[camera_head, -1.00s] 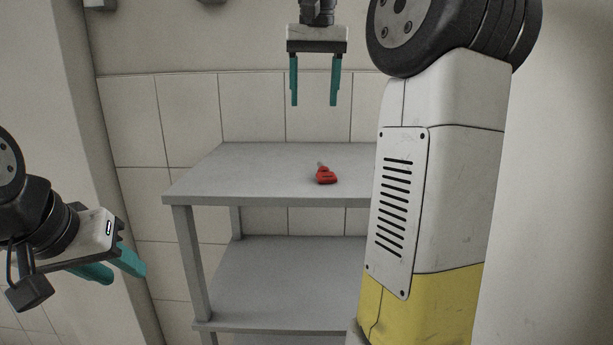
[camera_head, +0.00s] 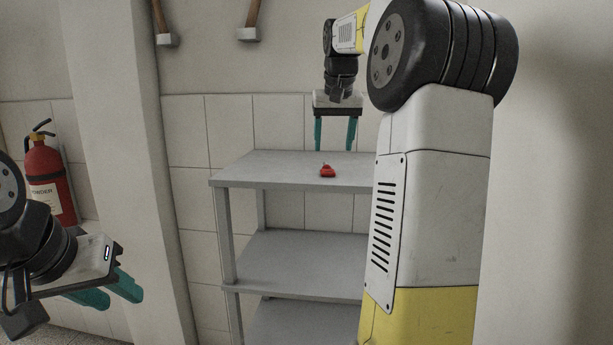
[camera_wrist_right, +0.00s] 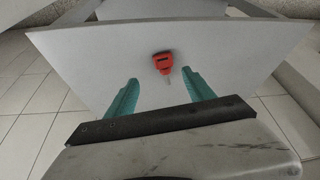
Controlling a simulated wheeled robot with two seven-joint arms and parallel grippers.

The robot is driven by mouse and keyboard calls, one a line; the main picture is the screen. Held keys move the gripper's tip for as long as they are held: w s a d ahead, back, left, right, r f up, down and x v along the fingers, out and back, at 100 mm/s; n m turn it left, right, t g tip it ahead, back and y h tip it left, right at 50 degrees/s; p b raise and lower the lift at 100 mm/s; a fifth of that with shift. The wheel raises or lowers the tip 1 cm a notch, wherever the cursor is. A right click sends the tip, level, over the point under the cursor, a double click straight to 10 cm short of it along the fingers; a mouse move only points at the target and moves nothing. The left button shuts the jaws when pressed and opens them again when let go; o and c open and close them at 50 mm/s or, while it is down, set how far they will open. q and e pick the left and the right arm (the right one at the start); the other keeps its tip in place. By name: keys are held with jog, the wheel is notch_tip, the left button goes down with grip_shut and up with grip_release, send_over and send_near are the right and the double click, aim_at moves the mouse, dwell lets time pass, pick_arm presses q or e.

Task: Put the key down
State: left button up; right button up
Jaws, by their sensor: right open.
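The red-headed key (camera_head: 327,170) lies on the top shelf of a grey rack (camera_head: 265,168). In the right wrist view the key (camera_wrist_right: 163,64) lies flat on the grey surface, its thin shaft pointing toward my gripper. My right gripper (camera_head: 335,148) is open and empty, with teal fingers pointing down above and behind the key. In the right wrist view its fingertips (camera_wrist_right: 158,78) are spread apart, with the key between and just beyond them, not gripped. My left gripper (camera_head: 122,296) is at the lower left, away from the rack, with its two teal fingers apart and nothing between them.
The rack has lower shelves (camera_head: 300,262) that look bare. A red fire extinguisher (camera_head: 48,178) stands at the left by a wall pillar (camera_head: 120,150). My right arm hides the rack's right side.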

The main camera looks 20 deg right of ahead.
aim_at(327, 169)
jog(key=shift+w+a+x, duration=0.1)
jog(key=shift+w+x, duration=0.05)
jog(key=shift+x, duration=1.15)
jog(key=shift+w+a+x, duration=0.1)
jog(key=shift+w+x, duration=0.05)
jog(key=shift+x, duration=1.15)
jog(key=shift+w+a+x, duration=0.15)
jog(key=shift+x, duration=1.15)
jog(key=shift+r, duration=0.15)
grip_shut()
